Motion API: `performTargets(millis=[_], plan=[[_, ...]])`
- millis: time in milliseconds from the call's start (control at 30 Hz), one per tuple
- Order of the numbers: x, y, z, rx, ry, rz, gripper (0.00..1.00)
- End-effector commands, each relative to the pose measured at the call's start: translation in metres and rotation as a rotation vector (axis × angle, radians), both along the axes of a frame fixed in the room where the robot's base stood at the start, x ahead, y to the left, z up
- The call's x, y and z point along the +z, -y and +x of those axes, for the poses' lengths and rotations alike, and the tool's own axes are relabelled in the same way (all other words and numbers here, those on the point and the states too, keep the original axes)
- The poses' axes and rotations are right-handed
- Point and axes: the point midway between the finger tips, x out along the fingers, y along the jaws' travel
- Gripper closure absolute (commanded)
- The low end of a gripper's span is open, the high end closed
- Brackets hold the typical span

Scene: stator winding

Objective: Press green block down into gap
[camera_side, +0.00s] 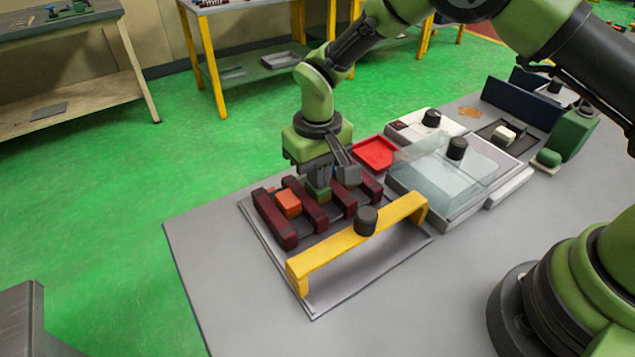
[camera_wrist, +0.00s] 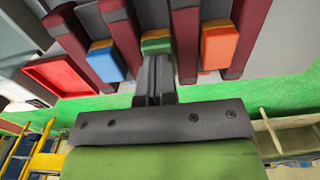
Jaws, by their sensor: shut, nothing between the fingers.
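The green block (camera_wrist: 156,46) sits between two dark red bars, in the middle gap of the fixture. In the side view the green block (camera_side: 319,193) shows just below my gripper (camera_side: 318,182). My gripper is shut with nothing between its fingers, and its tips (camera_wrist: 156,62) are right at the block's top. I cannot tell whether they touch it. The dark red bars (camera_side: 274,219) stand in a row on a grey plate (camera_side: 345,285). How deep the block sits is hidden by the fingers.
An orange block (camera_side: 288,202) and a blue block (camera_wrist: 105,60) sit in the neighbouring gaps. A yellow bridge handle (camera_side: 340,250) with a black knob (camera_side: 366,220) crosses the plate's front. A red tray (camera_side: 375,153) and a clear-covered box (camera_side: 455,175) stand behind. The table's left front is clear.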

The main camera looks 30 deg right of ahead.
Motion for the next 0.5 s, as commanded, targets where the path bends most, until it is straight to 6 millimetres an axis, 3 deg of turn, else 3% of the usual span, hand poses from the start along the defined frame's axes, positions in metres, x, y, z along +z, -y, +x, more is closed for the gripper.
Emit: performTargets(millis=[267,500], plan=[[0.001,0.000,0.000,0.000,0.000,0.000,1.00],[0.018,0.000,0.000,0.000,0.001,0.000,1.00]])
